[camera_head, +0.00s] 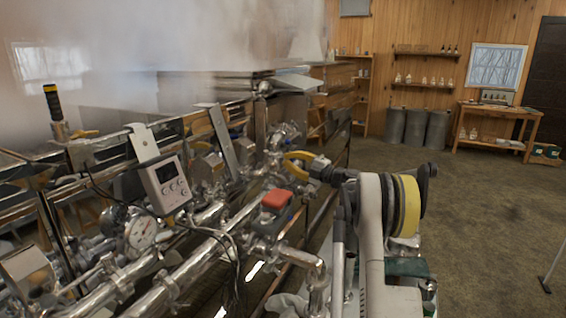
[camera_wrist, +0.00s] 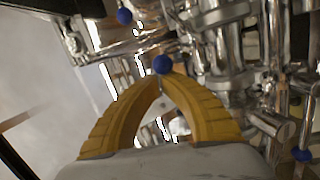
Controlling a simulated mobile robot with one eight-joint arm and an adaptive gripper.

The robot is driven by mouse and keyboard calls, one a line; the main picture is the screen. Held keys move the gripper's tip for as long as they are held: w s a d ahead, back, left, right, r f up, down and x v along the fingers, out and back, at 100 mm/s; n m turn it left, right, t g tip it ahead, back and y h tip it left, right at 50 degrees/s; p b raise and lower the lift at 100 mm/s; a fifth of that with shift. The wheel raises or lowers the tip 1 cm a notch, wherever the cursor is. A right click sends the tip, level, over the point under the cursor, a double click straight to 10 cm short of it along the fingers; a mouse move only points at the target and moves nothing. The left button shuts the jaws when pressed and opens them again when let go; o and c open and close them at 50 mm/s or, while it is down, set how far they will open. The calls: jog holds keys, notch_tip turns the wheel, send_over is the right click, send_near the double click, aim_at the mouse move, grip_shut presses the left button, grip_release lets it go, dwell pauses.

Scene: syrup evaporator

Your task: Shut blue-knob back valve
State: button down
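In the wrist view three small round blue knobs show: one right at my fingertips (camera_wrist: 163,64), one higher up to the left (camera_wrist: 124,16) and one at the lower right (camera_wrist: 301,154). I cannot tell which belongs to the back valve. My gripper (camera_wrist: 164,76) has curved yellow fingers whose tips come together just below the middle knob. The knob shows whole past the tips; whether they touch is unclear. In the head view my gripper (camera_head: 286,160) points left at the evaporator piping, fingers shut in a loop.
Shiny pipes (camera_head: 205,247), a dial gauge (camera_head: 142,232), a grey display box (camera_head: 166,185) and a red-topped part (camera_head: 276,201) crowd the evaporator front. Steam rises above it. Floor (camera_head: 480,210) at right is open, with grey bins (camera_head: 415,127) and a wooden table (camera_head: 497,112) behind.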

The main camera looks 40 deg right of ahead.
jog(key=shift+w+d, duration=0.15)
jog(key=shift+d, duration=0.65)
jog(key=shift+d, duration=0.1)
jog(key=v, duration=1.2)
